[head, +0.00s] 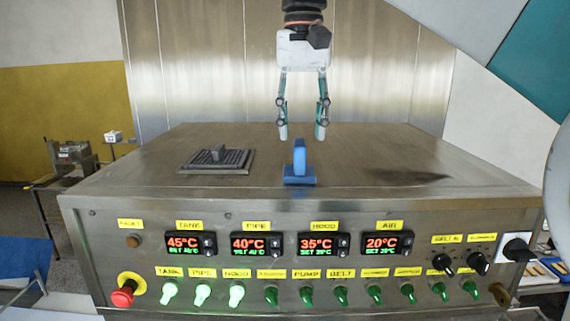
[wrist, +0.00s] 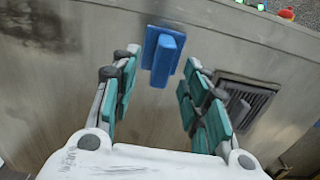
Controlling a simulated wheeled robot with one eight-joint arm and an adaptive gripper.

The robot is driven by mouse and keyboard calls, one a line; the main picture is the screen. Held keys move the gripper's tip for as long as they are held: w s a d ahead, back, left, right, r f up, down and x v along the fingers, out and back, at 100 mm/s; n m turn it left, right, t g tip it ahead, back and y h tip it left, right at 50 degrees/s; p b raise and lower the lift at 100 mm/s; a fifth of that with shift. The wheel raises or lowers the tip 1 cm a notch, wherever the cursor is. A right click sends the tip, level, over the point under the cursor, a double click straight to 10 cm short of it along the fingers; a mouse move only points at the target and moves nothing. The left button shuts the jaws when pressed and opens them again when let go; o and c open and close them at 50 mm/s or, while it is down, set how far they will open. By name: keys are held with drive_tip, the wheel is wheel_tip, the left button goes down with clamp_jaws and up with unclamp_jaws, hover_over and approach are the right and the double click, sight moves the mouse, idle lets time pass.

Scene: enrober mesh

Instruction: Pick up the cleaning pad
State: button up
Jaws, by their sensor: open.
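The cleaning pad (head: 299,165) is blue, with a flat base and an upright handle. It stands on the steel machine top near the front edge. It also shows in the wrist view (wrist: 163,58), just beyond the fingertips and roughly between their lines. My gripper (head: 303,135) is open and empty, pointing down above and slightly behind the pad in the head view. Its teal-padded fingers also show in the wrist view (wrist: 163,68). I see no contact between the fingers and the pad.
A dark grille with a raised handle (head: 217,160) lies on the steel top (head: 345,150) to the left. The front panel below carries displays, switches and a red emergency button (head: 122,297). A dark stain (head: 405,176) marks the right side. The top around the pad is clear.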

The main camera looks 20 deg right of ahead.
sight(300, 142)
drive_tip(key=shift+s+f, duration=0.2)
drive_tip(key=shift+f, duration=0.5)
drive_tip(key=shift+w+a+f+p, duration=0.15)
drive_tip(key=shift+f+p, duration=0.4)
drive_tip(key=shift+f, duration=1.9)
clamp_jaws()
